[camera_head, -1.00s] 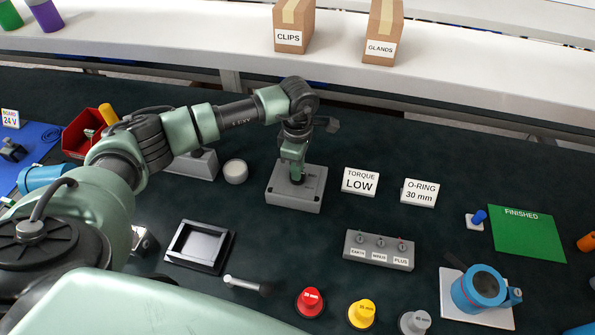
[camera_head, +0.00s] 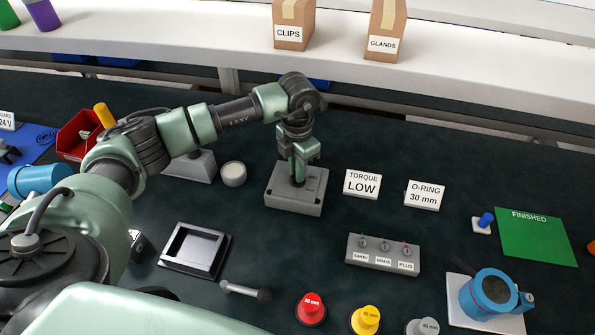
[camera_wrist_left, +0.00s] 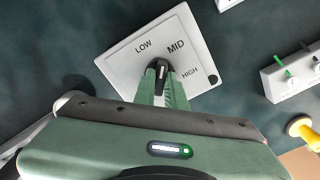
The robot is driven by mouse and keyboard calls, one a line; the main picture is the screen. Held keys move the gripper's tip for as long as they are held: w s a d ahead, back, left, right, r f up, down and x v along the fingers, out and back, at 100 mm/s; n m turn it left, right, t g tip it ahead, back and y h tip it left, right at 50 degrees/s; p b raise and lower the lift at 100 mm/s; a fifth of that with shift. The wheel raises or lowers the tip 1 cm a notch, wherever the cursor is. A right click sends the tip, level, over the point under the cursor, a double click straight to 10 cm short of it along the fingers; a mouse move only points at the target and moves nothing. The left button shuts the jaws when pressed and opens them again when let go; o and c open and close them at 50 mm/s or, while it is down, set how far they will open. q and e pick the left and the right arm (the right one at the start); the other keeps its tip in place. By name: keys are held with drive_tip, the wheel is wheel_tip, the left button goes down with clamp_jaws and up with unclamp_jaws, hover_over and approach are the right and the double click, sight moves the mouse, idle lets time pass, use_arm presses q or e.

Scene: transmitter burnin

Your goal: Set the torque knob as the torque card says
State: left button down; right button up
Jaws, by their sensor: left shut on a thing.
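The torque box (camera_head: 296,196) is a grey box with a knob on top. In the left wrist view its pale face (camera_wrist_left: 125,60) is marked LOW, MID and HIGH. My left gripper (camera_head: 298,178) points down and is shut on the dark torque knob (camera_wrist_left: 161,68), with a green finger on each side. A pale mark shows on the knob, pointing roughly up between LOW and MID; its exact setting is hard to tell. The torque card (camera_head: 362,184) stands right of the box and reads TORQUE LOW. My right gripper is not in view.
An O-ring card (camera_head: 425,195) reading 30 mm stands further right. A grey terminal block (camera_head: 382,255) and coloured ring posts (camera_head: 311,307) are nearer. A round pale disc (camera_head: 233,174) sits left of the box. A black tray (camera_head: 195,249) lies front left.

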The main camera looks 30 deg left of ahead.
use_arm(q)
drive_tip(key=n, duration=0.3)
drive_tip(key=shift+n, duration=0.4)
drive_tip(key=n, duration=0.4)
drive_tip(key=shift+r+b, duration=0.1)
drive_tip(key=shift+b, duration=0.2)
drive_tip(key=shift+w+n, duration=0.1)
drive_tip(key=shift+n, duration=0.2)
drive_tip(key=c, duration=1.5)
unclamp_jaws()
drive_tip(key=shift+o, duration=0.2)
wheel_tip(320, 180, up, 8)
drive_tip(key=shift+f+b, duration=0.15)
drive_tip(key=shift+b, duration=0.45)
